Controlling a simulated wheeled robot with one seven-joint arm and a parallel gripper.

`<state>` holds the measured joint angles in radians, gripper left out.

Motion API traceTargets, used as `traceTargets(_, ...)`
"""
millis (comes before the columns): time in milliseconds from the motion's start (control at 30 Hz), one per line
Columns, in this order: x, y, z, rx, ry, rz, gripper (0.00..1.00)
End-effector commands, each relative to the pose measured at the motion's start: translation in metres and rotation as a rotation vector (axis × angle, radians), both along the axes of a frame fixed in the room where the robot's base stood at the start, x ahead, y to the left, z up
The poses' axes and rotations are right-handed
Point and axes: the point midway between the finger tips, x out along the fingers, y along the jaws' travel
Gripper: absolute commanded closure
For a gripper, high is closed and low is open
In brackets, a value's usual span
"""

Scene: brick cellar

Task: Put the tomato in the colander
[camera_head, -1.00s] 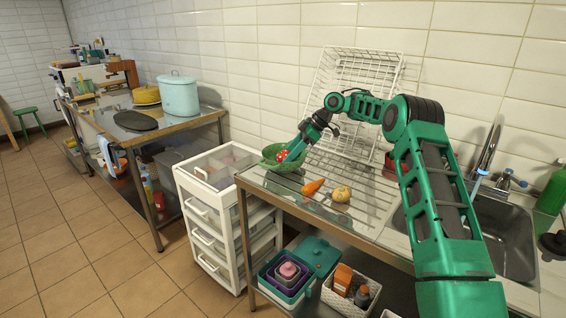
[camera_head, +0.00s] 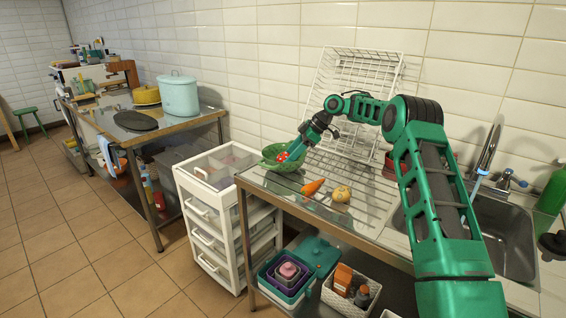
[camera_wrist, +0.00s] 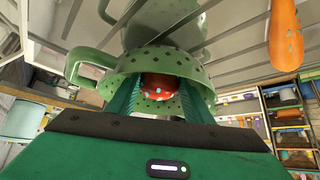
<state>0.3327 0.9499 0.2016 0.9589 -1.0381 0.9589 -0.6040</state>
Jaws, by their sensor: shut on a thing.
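The tomato (camera_wrist: 158,86) is red with pale spots and sits between the fingers of my gripper (camera_wrist: 158,100), which is shut on it. In the head view the tomato (camera_head: 283,156) shows as a small red patch at the colander. The green colander (camera_head: 268,163) stands at the far left end of the steel drainboard. In the wrist view the colander (camera_wrist: 105,62), with its holes and loop handle, surrounds the tomato and fingertips. My gripper (camera_head: 291,155) points down into the colander's opening. Whether the tomato touches the colander's bottom cannot be told.
A carrot (camera_head: 312,187) and a small pale yellow pumpkin-like vegetable (camera_head: 341,194) lie on the drainboard (camera_head: 290,197) right of the colander. A white wire rack (camera_head: 352,95) leans on the wall behind. A white drawer cart (camera_head: 215,215) stands left. The sink (camera_head: 500,235) is at right.

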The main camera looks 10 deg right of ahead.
Motion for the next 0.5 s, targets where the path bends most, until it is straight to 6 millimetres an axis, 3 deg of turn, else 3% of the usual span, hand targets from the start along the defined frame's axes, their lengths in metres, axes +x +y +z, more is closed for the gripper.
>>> traceTargets(133, 0.0001, 0.0001, 0.0003, 0.000, 0.000, 0.000, 0.78)
traceTargets(167, 0.0001, 0.0001, 0.0003, 0.000, 0.000, 0.000, 0.49)
traceTargets(233, 0.0001, 0.0001, 0.0003, 0.000, 0.000, 0.000, 0.32)
traceTargets(500, 0.0000, 0.0000, 0.0002, 0.000, 0.000, 0.000, 0.32)
